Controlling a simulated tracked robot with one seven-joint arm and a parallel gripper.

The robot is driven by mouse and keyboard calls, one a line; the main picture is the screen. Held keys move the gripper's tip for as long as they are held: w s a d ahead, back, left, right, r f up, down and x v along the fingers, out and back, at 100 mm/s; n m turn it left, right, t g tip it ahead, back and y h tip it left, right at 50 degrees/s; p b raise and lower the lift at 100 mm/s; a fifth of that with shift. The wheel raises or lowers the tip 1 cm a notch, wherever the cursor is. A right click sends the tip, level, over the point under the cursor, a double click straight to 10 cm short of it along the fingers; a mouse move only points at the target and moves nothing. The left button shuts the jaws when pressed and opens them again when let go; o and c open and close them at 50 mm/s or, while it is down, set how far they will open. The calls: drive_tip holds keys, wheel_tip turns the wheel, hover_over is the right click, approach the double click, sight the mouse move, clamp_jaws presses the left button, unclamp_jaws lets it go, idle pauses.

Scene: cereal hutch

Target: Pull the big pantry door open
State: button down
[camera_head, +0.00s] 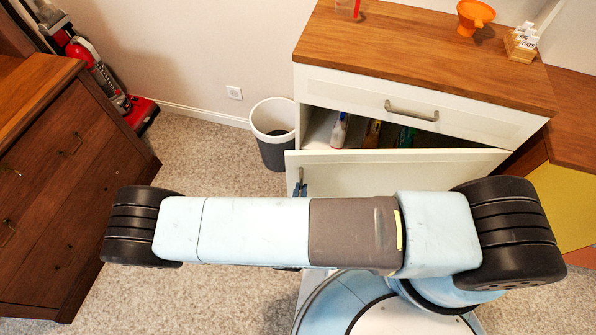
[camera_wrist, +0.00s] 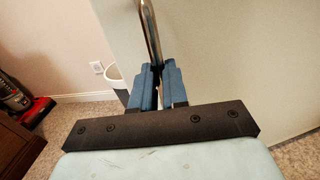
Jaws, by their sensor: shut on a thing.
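The big pantry door (camera_head: 400,169) is the white door below the drawer of the white hutch with a wooden top (camera_head: 415,58). It stands partly open, swung out toward me, with a dark gap above its top edge. Its metal handle (camera_head: 301,176) is at the door's left side, and the handle bar (camera_wrist: 150,35) rises between my fingers in the wrist view. My gripper (camera_wrist: 156,80) is shut on this handle with its blue fingers on both sides. In the head view my gripper (camera_head: 300,190) is mostly hidden behind my arm.
Several bottles or packets (camera_head: 373,133) stand inside the cupboard. A grey and white bin (camera_head: 272,133) stands left of the hutch. A brown dresser (camera_head: 75,170) and a red vacuum cleaner (camera_head: 105,80) are at the left. Carpet lies clear between dresser and hutch.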

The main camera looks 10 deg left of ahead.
drive_tip(key=s+d+n+y, duration=0.1)
drive_tip(key=s+d, duration=0.1)
drive_tip(key=s, duration=0.4)
drive_tip(key=shift+s+d+y, duration=0.25)
drive_tip(key=shift+s+y, duration=0.1)
drive_tip(key=shift+y, duration=0.05)
drive_tip(key=shift+f, duration=0.1)
drive_tip(key=c, duration=1.1)
unclamp_jaws()
drive_tip(key=shift+c, duration=0.2)
